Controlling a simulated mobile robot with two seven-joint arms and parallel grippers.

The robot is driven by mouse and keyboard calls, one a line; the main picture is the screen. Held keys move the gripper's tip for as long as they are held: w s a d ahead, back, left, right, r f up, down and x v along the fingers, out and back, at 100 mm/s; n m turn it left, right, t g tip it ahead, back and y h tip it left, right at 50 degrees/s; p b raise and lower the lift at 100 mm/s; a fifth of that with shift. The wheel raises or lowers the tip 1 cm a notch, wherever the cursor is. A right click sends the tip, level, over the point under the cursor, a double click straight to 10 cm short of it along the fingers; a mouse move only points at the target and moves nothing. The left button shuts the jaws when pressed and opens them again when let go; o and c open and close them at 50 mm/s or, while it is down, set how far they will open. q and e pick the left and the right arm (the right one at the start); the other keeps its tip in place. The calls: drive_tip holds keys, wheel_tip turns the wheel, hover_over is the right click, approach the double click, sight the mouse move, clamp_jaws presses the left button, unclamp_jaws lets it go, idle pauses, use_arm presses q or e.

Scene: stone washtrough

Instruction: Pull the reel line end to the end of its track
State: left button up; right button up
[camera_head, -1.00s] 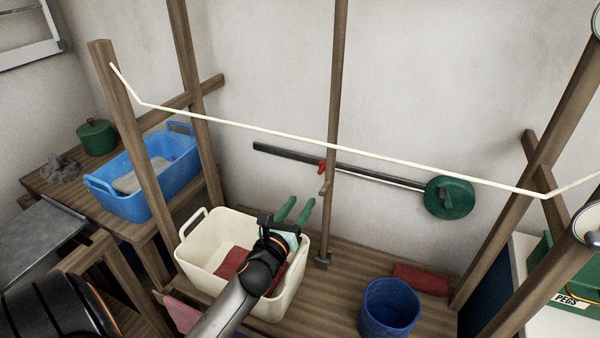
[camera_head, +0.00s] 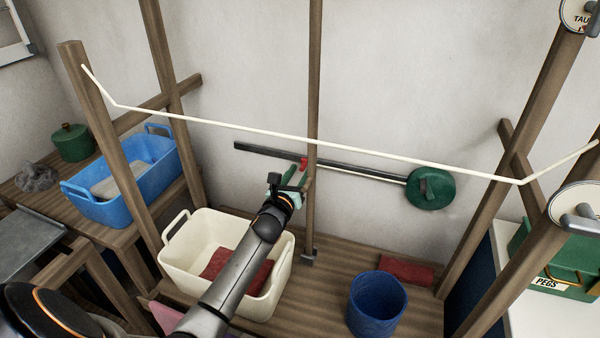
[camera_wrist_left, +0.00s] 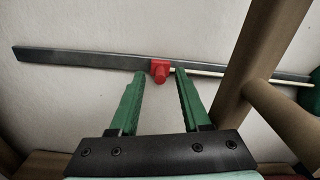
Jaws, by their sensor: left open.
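The reel line end is a small red knob (camera_wrist_left: 160,70) on a dark track (camera_wrist_left: 90,60) fixed to the wall. It also shows in the head view (camera_head: 303,163), partly behind my gripper and a post. A pale line runs from it to the green reel (camera_head: 431,188) at the track's right end. My left gripper (camera_head: 295,176) is open and empty; its green fingers reach toward the knob. In the left wrist view the fingers (camera_wrist_left: 160,78) are spread with the knob between and just beyond their tips. My right gripper is not in view.
A wooden post (camera_head: 314,90) stands just right of the knob, with a peg (camera_wrist_left: 280,107) sticking out. A white clothesline (camera_head: 300,138) crosses in front. Below are a cream basket (camera_head: 180,272), a blue bucket (camera_head: 377,305) and a red cloth (camera_head: 406,270).

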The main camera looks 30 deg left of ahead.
use_arm(q)
drive_tip(key=shift+w, duration=0.15)
clamp_jaws()
idle(0.4)
idle(1.0)
